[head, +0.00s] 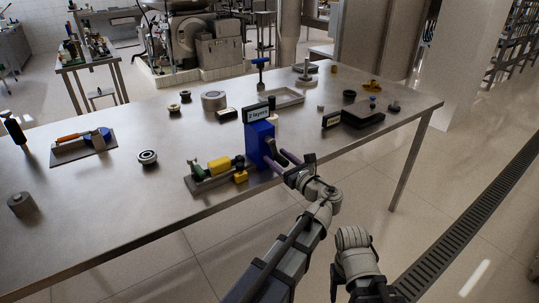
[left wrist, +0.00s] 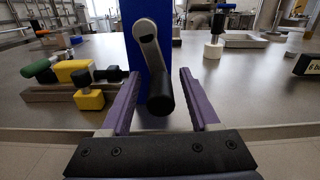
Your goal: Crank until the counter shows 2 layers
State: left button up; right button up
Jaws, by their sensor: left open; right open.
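The blue separator (head: 260,142) stands near the front edge of the table, with a small sign (head: 257,113) on top that seems to read "2 layers". In the left wrist view its blue body (left wrist: 133,60) carries a grey crank arm (left wrist: 149,45) that points down from its pivot. A black crank handle (left wrist: 160,92) is at its lower end. My left gripper (head: 283,158) is open in front of the separator. In the left wrist view its purple fingers (left wrist: 160,98) stand either side of the handle, with gaps on both sides. My right gripper is not visible; only its arm shows.
A fixture with yellow and green parts (head: 218,166) sits just left of the separator. A dark box (head: 362,117) and a small sign (head: 331,120) stand to the right. A shallow tray (head: 287,98) lies behind. The table's front edge (head: 340,163) is close to my left gripper.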

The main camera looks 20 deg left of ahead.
pick_arm(q)
jog(key=shift+d+r, duration=0.1)
grip_shut()
dwell(0.4)
